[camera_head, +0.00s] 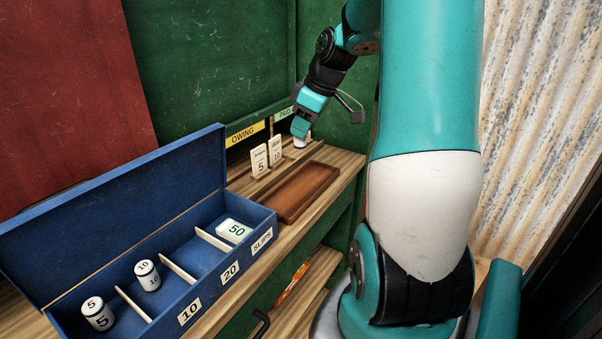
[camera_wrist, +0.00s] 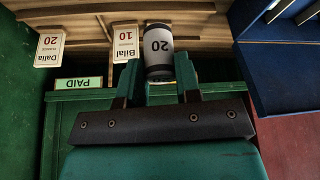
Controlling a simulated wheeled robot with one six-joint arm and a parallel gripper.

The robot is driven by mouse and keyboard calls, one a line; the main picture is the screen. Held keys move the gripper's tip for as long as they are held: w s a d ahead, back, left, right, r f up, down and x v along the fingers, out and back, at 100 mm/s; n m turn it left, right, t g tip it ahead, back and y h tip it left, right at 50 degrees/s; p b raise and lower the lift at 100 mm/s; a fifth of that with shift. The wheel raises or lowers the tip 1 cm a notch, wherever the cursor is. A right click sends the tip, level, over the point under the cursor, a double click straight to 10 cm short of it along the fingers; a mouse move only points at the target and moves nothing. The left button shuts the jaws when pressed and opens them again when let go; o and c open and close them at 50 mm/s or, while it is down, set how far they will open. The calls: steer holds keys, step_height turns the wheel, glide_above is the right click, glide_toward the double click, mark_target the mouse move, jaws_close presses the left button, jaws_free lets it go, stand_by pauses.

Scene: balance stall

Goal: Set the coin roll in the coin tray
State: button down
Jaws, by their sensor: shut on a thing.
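My gripper (camera_head: 301,127) is shut on a white coin roll with dark ends, marked 20 (camera_wrist: 158,48). In the wrist view the roll sits between the two fingers; in the head view only a small part of it (camera_head: 300,143) shows below them, over the far end of the counter. Whether it touches the counter I cannot tell. A shallow brown tray (camera_head: 330,185) lies empty on the counter, nearer than my gripper. Left of it is an open blue box (camera_head: 150,240) with compartments. A 5 roll (camera_head: 97,313), a 10 roll (camera_head: 148,275) and a 50 slip (camera_head: 234,230) lie in separate compartments; the one marked 20 is empty.
Upright cards marked 5 (camera_head: 259,161) and 10 (camera_head: 276,151) stand between box and gripper. The 10 card, Bilal (camera_wrist: 125,42), is close beside my finger; Dalia's 20 card (camera_wrist: 49,46) is farther left. OWING (camera_head: 244,134) and PAID (camera_head: 284,114) signs mark the back.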

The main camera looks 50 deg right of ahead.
step_height(320, 180, down, 12)
steer(key=shift+r+b, duration=0.2)
steer(key=shift+b, duration=0.1)
steer(key=shift+f, duration=0.2)
steer(key=c, duration=0.8)
jaws_free()
steer(key=shift+r, duration=0.15)
